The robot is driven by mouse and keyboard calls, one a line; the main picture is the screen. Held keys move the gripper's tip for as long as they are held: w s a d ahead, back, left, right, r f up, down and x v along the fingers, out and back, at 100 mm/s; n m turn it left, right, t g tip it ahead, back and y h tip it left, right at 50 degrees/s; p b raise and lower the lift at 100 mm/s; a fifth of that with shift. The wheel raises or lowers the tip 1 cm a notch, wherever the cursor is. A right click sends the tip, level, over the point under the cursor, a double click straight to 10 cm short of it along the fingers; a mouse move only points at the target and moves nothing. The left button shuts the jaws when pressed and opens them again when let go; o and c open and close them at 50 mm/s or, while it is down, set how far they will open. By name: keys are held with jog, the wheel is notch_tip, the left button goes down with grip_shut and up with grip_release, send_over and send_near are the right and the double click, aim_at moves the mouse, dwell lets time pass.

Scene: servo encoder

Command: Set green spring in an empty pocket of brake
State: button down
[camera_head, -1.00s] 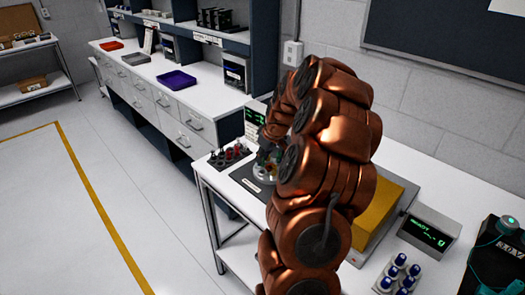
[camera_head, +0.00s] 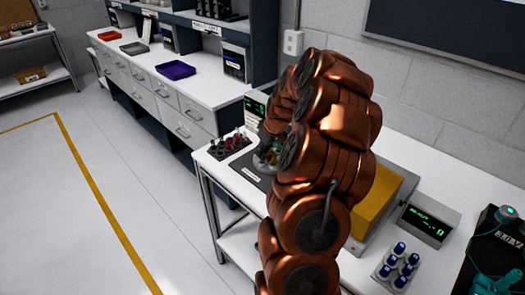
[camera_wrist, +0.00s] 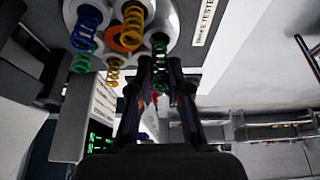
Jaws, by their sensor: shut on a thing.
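The brake (camera_wrist: 182,26) is a pale round body at the top of the wrist view, with an orange middle. A blue spring (camera_wrist: 86,28), another green spring (camera_wrist: 80,63) and two yellow springs (camera_wrist: 132,18) (camera_wrist: 113,72) show on or beside it. My gripper (camera_wrist: 160,66) is shut on a green spring (camera_wrist: 159,47), whose far end overlaps the brake's rim. I cannot tell whether it sits in a pocket. In the head view the brake (camera_head: 264,163) is partly hidden behind my arm.
A dark rack (camera_head: 229,146) with red and dark pieces stands left of the brake. A yellow block (camera_head: 378,206), a scale display (camera_head: 428,225) and blue-capped bottles (camera_head: 398,267) are on the right of the table. A green-lit display (camera_wrist: 98,140) lies close to my gripper.

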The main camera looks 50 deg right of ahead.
jog(key=shift+f+b, duration=0.95)
jog(key=shift+b, duration=0.4)
dwell(0.6)
jog(key=c, duration=1)
grip_release()
jog(key=shift+c, duration=0.2)
jog(key=shift+r, duration=0.1)
jog(key=shift+r, duration=2.95)
